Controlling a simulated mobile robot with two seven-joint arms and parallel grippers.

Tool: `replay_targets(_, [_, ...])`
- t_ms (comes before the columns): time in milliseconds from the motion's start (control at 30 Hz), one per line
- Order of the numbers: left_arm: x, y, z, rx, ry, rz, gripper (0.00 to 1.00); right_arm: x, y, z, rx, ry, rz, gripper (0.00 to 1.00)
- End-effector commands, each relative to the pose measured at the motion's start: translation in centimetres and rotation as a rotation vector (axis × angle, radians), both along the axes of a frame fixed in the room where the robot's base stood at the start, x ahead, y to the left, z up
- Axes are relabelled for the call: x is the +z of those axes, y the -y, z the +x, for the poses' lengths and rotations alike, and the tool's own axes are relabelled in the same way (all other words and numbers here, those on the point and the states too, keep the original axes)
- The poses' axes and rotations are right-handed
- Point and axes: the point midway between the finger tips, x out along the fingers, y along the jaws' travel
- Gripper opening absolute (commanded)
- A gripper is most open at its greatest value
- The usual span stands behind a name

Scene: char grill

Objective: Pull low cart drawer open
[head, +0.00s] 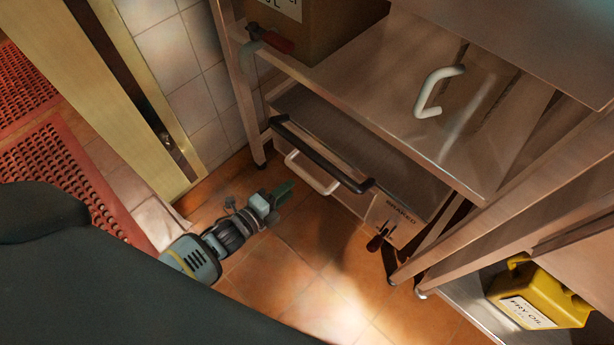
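The low drawer (352,192) is a metal box at the bottom of the steel cart (350,88), just above the floor. A black bar handle (318,154) runs along its upper front edge. A smaller white handle (312,174) sits below the bar. Dark lettering shows near the drawer's right end. My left gripper (283,192) has green fingertips and is low over the tiles, in front of and to the left of the white handle, apparently apart from it. The gap between its fingers is not clear. My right gripper is out of view.
A cardboard box (325,28) stands on the cart's shelf. Another white handle (438,90) is higher up. A yellow fry oil jug (540,298) is at lower right. The tiled floor (315,262) in front is clear.

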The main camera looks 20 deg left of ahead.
Motion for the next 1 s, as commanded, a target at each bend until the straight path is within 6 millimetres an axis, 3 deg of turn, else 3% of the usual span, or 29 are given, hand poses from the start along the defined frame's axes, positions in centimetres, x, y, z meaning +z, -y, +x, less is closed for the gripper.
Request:
replay_targets(167, [-0.3, 0.3, 0.9, 0.000, 0.000, -0.001, 0.35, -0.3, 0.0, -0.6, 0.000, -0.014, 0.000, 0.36])
replay_targets(600, [-1.4, 2.3, 6.3, 0.000, 0.000, -0.001, 0.35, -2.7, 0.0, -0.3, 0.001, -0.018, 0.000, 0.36])
replay_targets(1000, [-1.5, 2.6, 7.2, 0.000, -0.001, -0.001, 0.35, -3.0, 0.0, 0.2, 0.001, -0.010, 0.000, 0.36])
